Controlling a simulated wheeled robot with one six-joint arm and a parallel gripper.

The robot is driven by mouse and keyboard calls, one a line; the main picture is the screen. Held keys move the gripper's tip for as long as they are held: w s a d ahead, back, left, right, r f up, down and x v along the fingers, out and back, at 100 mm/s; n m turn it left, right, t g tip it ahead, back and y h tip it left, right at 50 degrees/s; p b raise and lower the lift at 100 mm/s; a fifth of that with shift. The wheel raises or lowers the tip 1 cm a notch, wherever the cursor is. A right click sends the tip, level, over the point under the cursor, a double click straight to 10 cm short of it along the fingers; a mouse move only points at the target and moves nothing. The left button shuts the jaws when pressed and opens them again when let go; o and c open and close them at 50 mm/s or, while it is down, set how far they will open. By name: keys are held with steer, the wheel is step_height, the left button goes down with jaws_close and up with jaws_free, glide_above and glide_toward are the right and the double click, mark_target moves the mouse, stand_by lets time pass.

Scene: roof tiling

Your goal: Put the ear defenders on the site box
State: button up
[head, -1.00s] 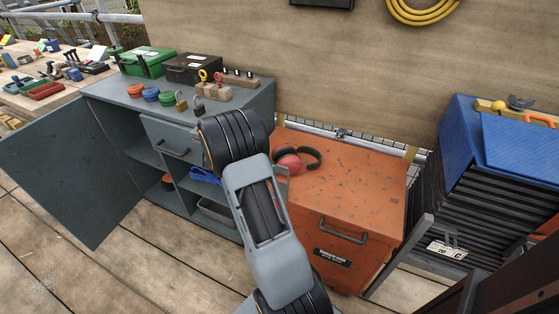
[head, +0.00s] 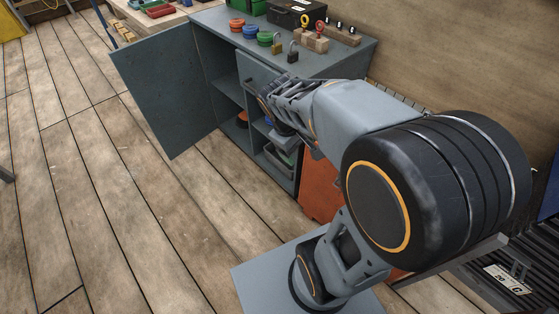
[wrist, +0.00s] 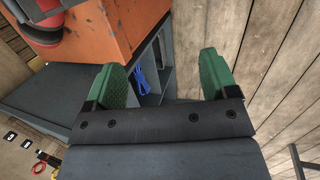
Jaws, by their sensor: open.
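The orange site box (head: 320,190) shows only in part in the head view, as my arm covers most of it. In the wrist view the site box (wrist: 110,30) fills the upper left.
A grey cabinet (head: 215,55) with its door (head: 165,100) swung open stands left of the box. Padlocks, coloured tins and a black case (head: 296,12) are on its top. A blue item (wrist: 139,82) lies inside. Bare plank floor (head: 110,190) spreads to the left.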

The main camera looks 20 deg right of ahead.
steer(key=s+a+r+m+t+y, duration=0.1)
steer(key=s+a+m+t+y, duration=0.2)
steer(key=a, duration=0.4)
steer(key=shift+s+a+r+m, duration=0.2)
steer(key=shift+s+m, duration=0.1)
steer(key=shift+m, duration=0.1)
